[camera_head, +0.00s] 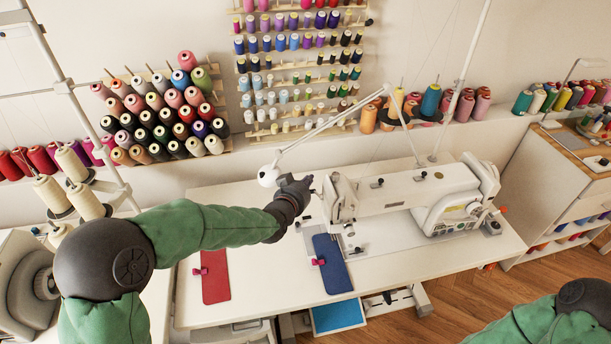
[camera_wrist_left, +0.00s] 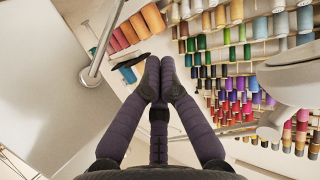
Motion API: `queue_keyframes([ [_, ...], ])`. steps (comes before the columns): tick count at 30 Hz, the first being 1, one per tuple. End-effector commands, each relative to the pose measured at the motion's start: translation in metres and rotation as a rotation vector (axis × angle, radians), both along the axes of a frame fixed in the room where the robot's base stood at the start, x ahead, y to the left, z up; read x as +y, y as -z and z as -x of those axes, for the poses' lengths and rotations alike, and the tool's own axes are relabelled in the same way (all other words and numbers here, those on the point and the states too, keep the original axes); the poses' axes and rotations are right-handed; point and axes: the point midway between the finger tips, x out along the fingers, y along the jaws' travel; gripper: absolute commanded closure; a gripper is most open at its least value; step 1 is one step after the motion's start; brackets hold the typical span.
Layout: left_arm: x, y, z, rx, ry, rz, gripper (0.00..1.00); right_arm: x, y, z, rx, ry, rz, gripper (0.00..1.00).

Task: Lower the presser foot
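The white sewing machine (camera_head: 410,192) stands on the white table. Its needle end (camera_head: 341,200) is at the left, with the small presser foot area (camera_head: 349,236) below it. The foot's height and its lever are too small to make out. My left gripper (camera_head: 303,184) is just left of the needle end, near its top, apparently with a small gap. In the left wrist view its dark fingers (camera_wrist_left: 160,78) are together at the tips, with nothing visible between them. My right arm shows only at the lower right; its gripper is out of view.
A lamp head (camera_head: 269,176) hangs close behind my left gripper, its arm crossing above the machine. A red fabric piece (camera_head: 215,280) and a blue one (camera_head: 331,270) with clips lie on the table (camera_head: 262,300). Thread racks (camera_head: 300,75) cover the wall behind.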

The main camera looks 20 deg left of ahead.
Motion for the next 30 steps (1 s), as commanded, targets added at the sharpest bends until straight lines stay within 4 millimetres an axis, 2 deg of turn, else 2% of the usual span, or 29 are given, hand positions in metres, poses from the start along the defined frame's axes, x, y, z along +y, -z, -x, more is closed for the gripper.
queue_keyframes([
  [15,-0.022,-0.017,0.029,-0.001,-0.001,0.0,1.0,0.0,-0.025,0.0,0.0,0.0,0.0,0.58],
  [30,-0.022,-0.016,0.03,0.0,-0.001,0.0,1.0,0.0,-0.024,0.0,0.0,0.0,0.0,0.58],
])
